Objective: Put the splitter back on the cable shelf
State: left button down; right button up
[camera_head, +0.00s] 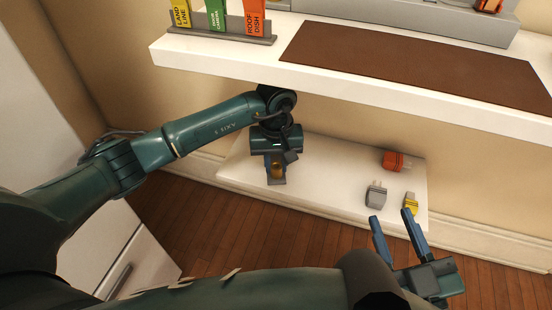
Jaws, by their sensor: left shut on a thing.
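My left gripper (276,166) points down over the left part of the low white shelf (325,178), which looks like the cable shelf. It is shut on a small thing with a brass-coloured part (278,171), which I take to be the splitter. The fingers hide most of it, and I cannot tell whether it touches the shelf. My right gripper (391,215) is open and empty in front of the low shelf's right end.
On the low shelf's right part are an orange-red block (396,161), a grey plug (376,194) and a yellow-and-grey connector (411,201). The shelf's middle is clear. Above is a white worktop (215,62) with a brown mat (420,65) and labelled tags (217,15).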

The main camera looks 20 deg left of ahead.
pick_arm(q)
notch_tip(320, 180, down, 5)
jog(key=b, duration=0.3)
jog(key=shift+r, duration=0.1)
jog(key=shift+f+b, duration=0.3)
jog(key=shift+b, duration=0.05)
pick_arm(e)
jog(key=shift+w+a+m+y, duration=0.1)
jog(key=shift+a+m+y, duration=0.2)
jog(key=shift+a+m, duration=0.15)
pick_arm(q)
jog(key=shift+f, duration=0.25)
pick_arm(e)
jog(key=shift+f, duration=0.3)
pick_arm(q)
jog(key=c, duration=1.6)
grip_release()
jog(key=shift+o, duration=0.2)
jog(key=o, duration=0.5)
jog(key=shift+o, duration=0.2)
